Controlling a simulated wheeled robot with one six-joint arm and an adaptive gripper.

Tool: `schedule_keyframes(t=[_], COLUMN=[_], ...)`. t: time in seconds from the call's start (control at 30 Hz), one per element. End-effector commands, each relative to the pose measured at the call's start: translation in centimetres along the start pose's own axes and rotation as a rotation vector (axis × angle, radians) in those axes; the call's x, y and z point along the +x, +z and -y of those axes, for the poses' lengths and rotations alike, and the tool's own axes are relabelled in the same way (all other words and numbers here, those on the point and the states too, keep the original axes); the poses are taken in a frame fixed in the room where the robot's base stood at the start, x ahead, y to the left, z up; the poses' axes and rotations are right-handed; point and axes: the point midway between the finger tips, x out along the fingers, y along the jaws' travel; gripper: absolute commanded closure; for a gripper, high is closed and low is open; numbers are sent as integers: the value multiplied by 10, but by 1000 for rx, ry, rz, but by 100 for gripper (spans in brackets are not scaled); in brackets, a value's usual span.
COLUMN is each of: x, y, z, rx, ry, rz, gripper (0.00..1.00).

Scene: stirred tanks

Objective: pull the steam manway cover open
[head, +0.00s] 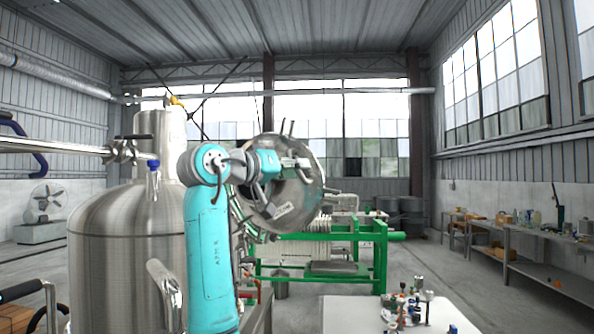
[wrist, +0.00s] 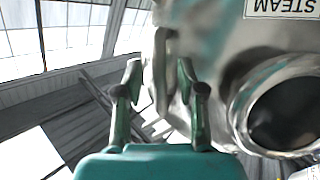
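The steam manway cover (head: 305,205) is a round metal disc with lugs around its rim, at the middle of the head view, partly behind my arm. In the wrist view, its surface carries an upside-down STEAM label (wrist: 283,9) at the top right. A metal handle bar (wrist: 160,75) shows between the fingers of my gripper (wrist: 160,75), with space visible on both sides. My gripper is open at the cover in the head view (head: 297,163). I cannot tell whether the bar lies fully between the fingertips or just beyond them, or whether the cover is ajar.
A large steel tank (head: 125,245) stands at left, with a pipe (head: 60,146) across its top. A round dark port (wrist: 287,115) sits right of my gripper. A green frame (head: 315,237) stands behind, a white table (head: 440,315) in front, and workbenches (head: 540,236) at right.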

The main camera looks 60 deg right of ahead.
Motion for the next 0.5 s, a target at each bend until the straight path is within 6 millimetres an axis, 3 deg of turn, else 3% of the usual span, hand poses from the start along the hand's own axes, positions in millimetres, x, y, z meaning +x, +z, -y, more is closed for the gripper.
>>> schedule_keyframes(t=[0.13, 0.43, 0.47, 0.5], x=[10, 12, 12, 12], y=[0, 0, 0, 0], z=[0, 0, 0, 0], rx=[-1, 0, -1, -1], ry=[0, -1, -1, -1], rz=[0, -1, -1, -1], gripper=[61, 61, 63, 73])
